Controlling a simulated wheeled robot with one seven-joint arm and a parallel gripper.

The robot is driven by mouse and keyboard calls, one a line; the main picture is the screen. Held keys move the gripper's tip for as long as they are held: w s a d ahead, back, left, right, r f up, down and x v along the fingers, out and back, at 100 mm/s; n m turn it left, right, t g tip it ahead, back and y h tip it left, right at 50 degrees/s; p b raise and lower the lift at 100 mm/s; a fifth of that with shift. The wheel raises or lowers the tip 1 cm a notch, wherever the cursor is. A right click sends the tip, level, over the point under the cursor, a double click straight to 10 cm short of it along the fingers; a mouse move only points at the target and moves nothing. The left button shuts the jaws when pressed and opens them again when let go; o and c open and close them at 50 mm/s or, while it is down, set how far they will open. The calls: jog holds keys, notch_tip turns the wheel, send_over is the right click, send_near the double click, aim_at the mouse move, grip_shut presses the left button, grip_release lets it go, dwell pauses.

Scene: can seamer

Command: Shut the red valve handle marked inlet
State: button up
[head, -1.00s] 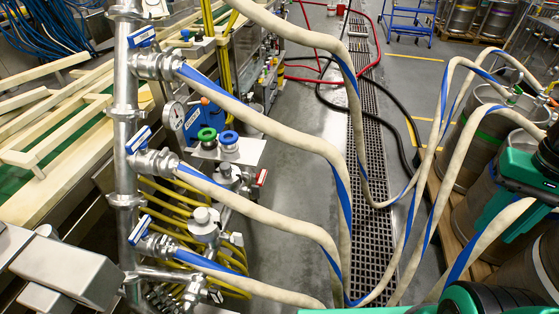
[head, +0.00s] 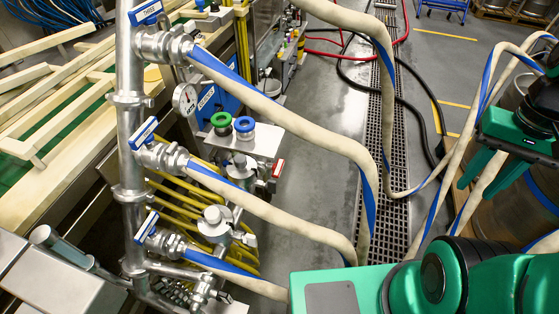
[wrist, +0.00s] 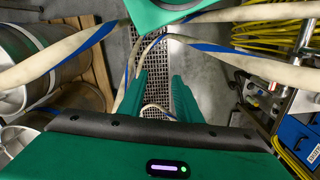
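A small red handle (head: 279,168) sits on the steel pipework in the middle of the head view, just right of the blue-topped and green-topped knobs. Any lettering on it is too small to read. I cannot make it out in the wrist view. My gripper (head: 475,196) is far to the right of the handle in the head view, above the floor and in front of a keg. In the wrist view my gripper (wrist: 159,78) has its two green fingers apart with nothing held between them.
Thick beige hoses with blue stripes (head: 290,122) cross between the steel pipe column (head: 130,150) and the right side. Blue-handled valves (head: 143,132) line the column. A pressure gauge (head: 184,99) is near the knobs. Kegs (wrist: 75,95) stand on a pallet. A floor grate (head: 388,130) runs between.

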jog(key=o, duration=0.6)
jog(key=shift+s+r, duration=0.15)
jog(key=shift+s, duration=0.1)
jog(key=o, duration=0.6)
jog(key=shift+w+a+r+n, duration=0.1)
jog(key=shift+w+a+n, duration=0.2)
jog(key=shift+n, duration=0.1)
jog(key=w+a+f+n, duration=0.1)
jog(key=w+n, duration=0.1)
jog(key=w, duration=0.3)
jog(key=w+a+f+n+t, duration=0.1)
jog(key=w+a+n, duration=0.1)
jog(key=w+n, duration=0.1)
jog(key=shift+w+a+f, duration=0.2)
jog(key=shift+w, duration=0.65)
jog(key=n+y, duration=0.4)
jog(key=n, duration=1.1)
send_near(279, 167)
jog(key=shift+t, duration=0.4)
jog(key=x, duration=0.7)
jog(key=shift+s+f, duration=0.2)
jog(key=shift+s, duration=0.15)
jog(key=c, duration=1.1)
